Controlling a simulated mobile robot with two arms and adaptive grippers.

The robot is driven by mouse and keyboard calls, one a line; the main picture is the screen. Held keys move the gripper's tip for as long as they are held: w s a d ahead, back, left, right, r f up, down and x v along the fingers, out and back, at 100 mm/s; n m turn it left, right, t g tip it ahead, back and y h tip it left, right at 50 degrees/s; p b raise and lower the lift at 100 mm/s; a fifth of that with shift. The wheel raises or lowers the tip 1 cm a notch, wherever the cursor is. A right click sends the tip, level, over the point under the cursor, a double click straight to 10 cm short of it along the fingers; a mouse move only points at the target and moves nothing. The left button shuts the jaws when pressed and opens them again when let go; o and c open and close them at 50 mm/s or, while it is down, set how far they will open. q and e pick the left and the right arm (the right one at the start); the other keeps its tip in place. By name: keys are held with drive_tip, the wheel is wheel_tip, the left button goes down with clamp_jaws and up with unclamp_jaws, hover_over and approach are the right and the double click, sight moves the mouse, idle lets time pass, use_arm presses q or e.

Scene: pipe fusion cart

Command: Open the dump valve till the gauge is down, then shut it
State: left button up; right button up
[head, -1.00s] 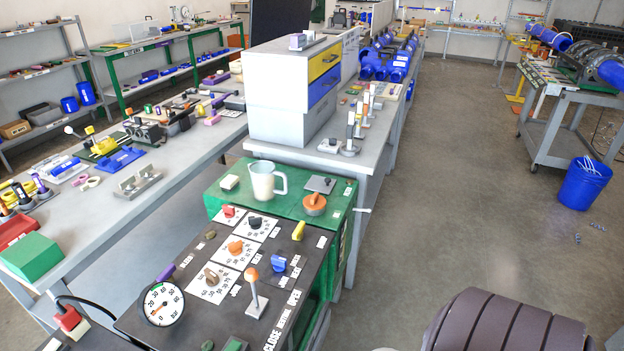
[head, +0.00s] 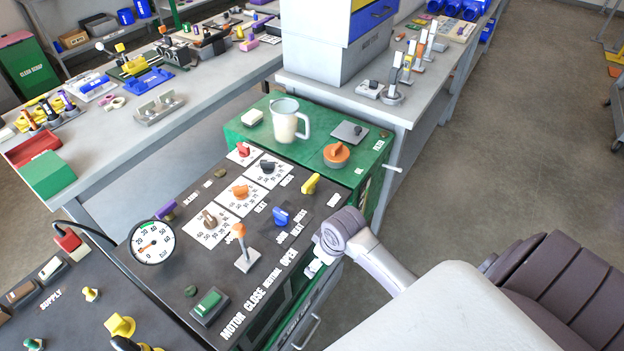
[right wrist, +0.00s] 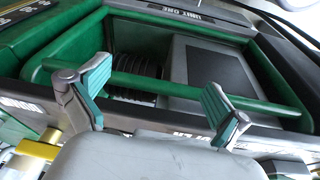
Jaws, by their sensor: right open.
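The round white pressure gauge (head: 152,242) stands at the left edge of the dark control panel (head: 262,287). Its orange needle points to the lower left; the exact reading is too small to tell. Candidate handles are a yellow knob (head: 311,184), a blue knob (head: 281,217) and an orange-tipped lever (head: 243,250); I cannot read which is the dump valve. In the right wrist view my right gripper (right wrist: 160,95) is open and empty, before a green bar (right wrist: 180,85). My left gripper is not in view.
A green-topped cart section holds a clear jug (head: 288,120) and an orange knob (head: 337,155). A second dark panel with yellow knobs (head: 120,325) lies at the lower left. A grey bench (head: 190,110) runs behind. The floor to the right (head: 500,160) is clear.

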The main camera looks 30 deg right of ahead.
drive_tip(key=w+d+r+n, duration=0.1)
drive_tip(key=w+d+r, duration=0.2)
drive_tip(key=w+r, duration=0.35)
drive_tip(key=t+y, duration=0.1)
approach(311, 180)
drive_tip(key=x, duration=0.9)
drive_tip(key=shift+s+p, duration=0.1)
drive_tip(key=shift+p, duration=0.3)
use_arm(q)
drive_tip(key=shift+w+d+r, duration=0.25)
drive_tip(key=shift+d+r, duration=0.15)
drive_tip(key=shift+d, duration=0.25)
